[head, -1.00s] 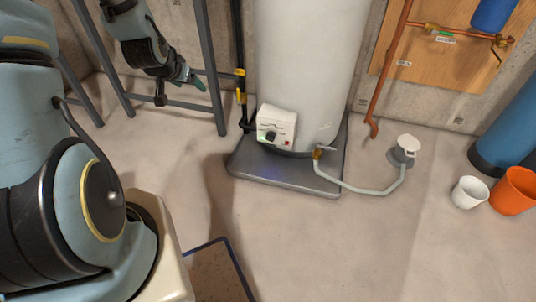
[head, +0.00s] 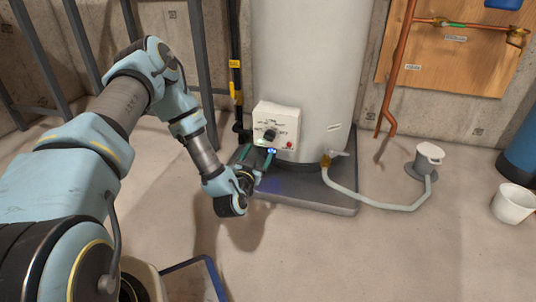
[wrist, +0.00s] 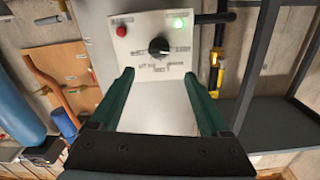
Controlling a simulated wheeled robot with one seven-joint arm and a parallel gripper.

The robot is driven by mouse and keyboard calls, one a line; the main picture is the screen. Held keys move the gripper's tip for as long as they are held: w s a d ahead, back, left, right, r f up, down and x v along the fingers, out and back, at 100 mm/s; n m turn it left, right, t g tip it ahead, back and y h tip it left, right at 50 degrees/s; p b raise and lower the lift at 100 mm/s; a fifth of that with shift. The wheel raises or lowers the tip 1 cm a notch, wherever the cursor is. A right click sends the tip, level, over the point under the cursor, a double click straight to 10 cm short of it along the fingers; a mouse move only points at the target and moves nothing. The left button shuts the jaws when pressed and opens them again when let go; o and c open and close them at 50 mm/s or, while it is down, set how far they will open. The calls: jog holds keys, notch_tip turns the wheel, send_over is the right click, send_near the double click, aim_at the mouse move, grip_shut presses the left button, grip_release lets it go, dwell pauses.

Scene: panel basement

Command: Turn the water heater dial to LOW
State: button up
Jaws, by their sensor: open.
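The black dial (head: 270,135) sits on the white control box (head: 291,114) at the lower front of the white water heater (head: 308,60). In the wrist view, which looks upside down, the dial (wrist: 159,46) is ringed by small labels that I cannot read surely. A pale mark on the dial points toward the right of that picture. My gripper (head: 257,156) is open and empty, just below and in front of the dial. In the wrist view its green fingers (wrist: 158,75) stand apart on either side of the dial's line, short of the dial.
A red button (head: 290,145) and a lit green lamp (wrist: 179,23) are on the box. A brass valve (head: 326,160) with a pale hose is to the right. A black pipe (head: 235,90) and grey rack (head: 204,75) stand left.

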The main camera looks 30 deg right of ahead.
aim_at(268, 139)
jog(key=b+x, duration=0.1)
jog(key=x, duration=0.2)
jog(key=b+x, duration=0.2)
jog(key=x, duration=0.1)
jog(key=b+x, duration=0.1)
jog(key=x, duration=0.2)
jog(key=shift+w+d+f+b, duration=0.15)
jog(key=shift+d+f+b, duration=0.15)
jog(key=shift+d+f, duration=0.1)
jog(key=shift+w+d+r, duration=0.1)
jog(key=shift+w+d, duration=0.15)
jog(key=shift+w, duration=0.1)
grip_shut()
